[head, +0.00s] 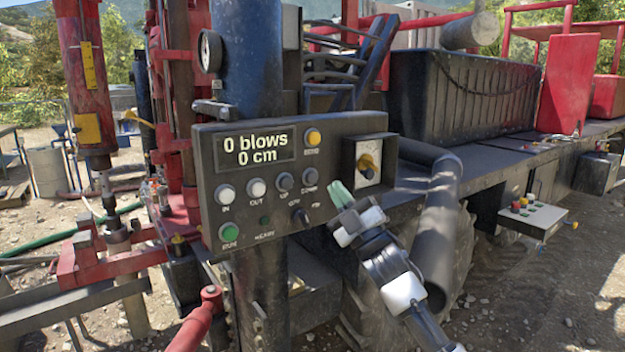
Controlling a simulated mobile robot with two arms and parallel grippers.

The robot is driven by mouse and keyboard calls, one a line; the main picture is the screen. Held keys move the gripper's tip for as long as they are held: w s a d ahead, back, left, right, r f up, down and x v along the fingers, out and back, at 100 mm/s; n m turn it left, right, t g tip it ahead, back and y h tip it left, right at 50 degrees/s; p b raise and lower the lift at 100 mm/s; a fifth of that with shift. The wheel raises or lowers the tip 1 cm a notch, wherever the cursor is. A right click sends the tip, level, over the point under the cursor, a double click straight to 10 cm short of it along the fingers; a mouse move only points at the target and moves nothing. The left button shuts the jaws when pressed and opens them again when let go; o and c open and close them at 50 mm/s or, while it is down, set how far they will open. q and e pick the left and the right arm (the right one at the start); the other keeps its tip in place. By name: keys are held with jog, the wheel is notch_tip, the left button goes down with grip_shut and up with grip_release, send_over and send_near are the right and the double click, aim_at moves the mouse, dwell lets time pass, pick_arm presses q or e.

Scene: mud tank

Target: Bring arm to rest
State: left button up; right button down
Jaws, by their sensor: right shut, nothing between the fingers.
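My right gripper (341,195) comes in from the lower right on its white and black arm. Its green-tipped fingers are shut and empty. Whether the fingertips touch the panel I cannot tell. The panel's display (255,150) reads "0 blows" and "0 cm". The panel carries several round buttons, among them a green one (229,234) at lower left. My left gripper does not show.
A thick grey pipe (437,225) stands just right of my right arm. A red lever (200,318) rises at the bottom, left of the arm. A red drilling rig (85,70) stands at left. A dark tank (460,90) and a small button box (533,217) are at right. Open gravel lies lower right.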

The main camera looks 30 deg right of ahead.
jog(key=shift+f, duration=0.1)
jog(key=w+d+f+m+g+h, duration=0.1)
jog(key=w+f+m+g+h, duration=0.2)
jog(key=f, duration=1.2)
jog(key=w+f+m+g+h, duration=0.25)
jog(key=f+m+h, duration=0.2)
jog(key=f, duration=0.95)
jog(key=s+a+f+m+g, duration=0.1)
jog(key=s+f+g, duration=0.2)
jog(key=s+f, duration=0.55)
jog(key=s+a+f+m+g, duration=0.1)
jog(key=s+a+f+g, duration=0.15)
jog(key=f, duration=1.15)
jog(key=s+a+f+m+g, duration=0.15)
jog(key=s+f+g, duration=0.35)
jog(key=f, duration=0.7)
jog(key=s+a+f+g, duration=0.3)
jog(key=s+f, duration=0.3)
jog(key=s, duration=0.7)
jog(key=s+a+f+m+g, duration=0.1)
jog(key=s+a+f+g, duration=0.2)
jog(key=s, duration=1.1)
jog(key=s+a+f+m+g, duration=0.1)
jog(key=s+a+f+g, duration=0.2)
jog(key=s+f, duration=0.7)
jog(key=s, duration=0.3)
jog(key=shift+s+a, duration=0.35)
jog(key=shift+a, duration=0.05)
jog(key=shift+f, duration=0.1)
